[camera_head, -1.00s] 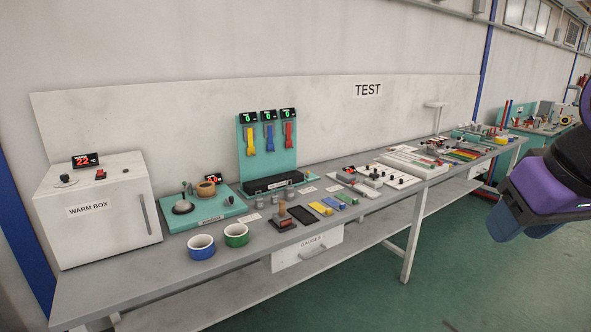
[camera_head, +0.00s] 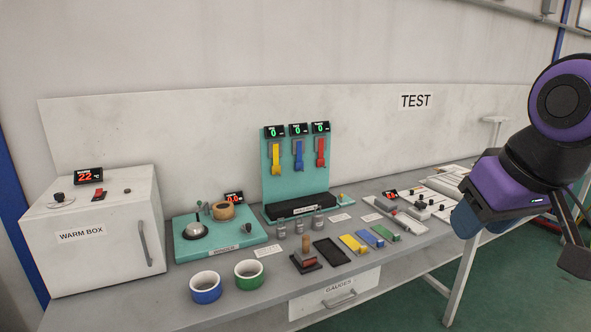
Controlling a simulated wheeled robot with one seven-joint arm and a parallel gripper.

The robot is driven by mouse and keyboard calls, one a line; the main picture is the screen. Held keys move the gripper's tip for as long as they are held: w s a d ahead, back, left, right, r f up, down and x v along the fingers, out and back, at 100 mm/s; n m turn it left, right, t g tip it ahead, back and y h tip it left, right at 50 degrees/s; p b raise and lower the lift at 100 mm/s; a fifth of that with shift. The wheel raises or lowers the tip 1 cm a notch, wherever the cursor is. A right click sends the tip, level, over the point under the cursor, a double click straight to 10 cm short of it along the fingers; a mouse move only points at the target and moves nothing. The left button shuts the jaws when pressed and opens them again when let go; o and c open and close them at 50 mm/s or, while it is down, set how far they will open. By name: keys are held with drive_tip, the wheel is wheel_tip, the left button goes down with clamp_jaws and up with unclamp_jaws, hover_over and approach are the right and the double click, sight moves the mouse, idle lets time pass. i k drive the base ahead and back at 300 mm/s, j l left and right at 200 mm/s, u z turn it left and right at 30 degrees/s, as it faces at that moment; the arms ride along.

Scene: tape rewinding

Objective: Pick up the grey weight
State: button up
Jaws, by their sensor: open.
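Small grey metal cylinders stand on the grey bench in front of the black tray. My gripper (camera_head: 467,219), at the end of my purple and black arm, is at the right. It is open, in front of the bench's right part in the picture, well apart from the cylinders.
A teal board (camera_head: 294,167) and a white warm box (camera_head: 95,236) stand behind.

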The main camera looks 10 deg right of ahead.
sight(281, 230)
drive_tip(key=i+l+u, duration=0.35)
drive_tip(key=l, duration=0.25)
drive_tip(key=i+l+u, duration=0.15)
drive_tip(key=l, duration=0.2)
drive_tip(key=i+l+u, duration=0.15)
drive_tip(key=l, duration=0.25)
drive_tip(key=i+l+u, duration=0.2)
drive_tip(key=l, duration=0.2)
drive_tip(key=i+l+u, duration=0.15)
drive_tip(key=l, duration=0.25)
drive_tip(key=k+j, duration=0.05)
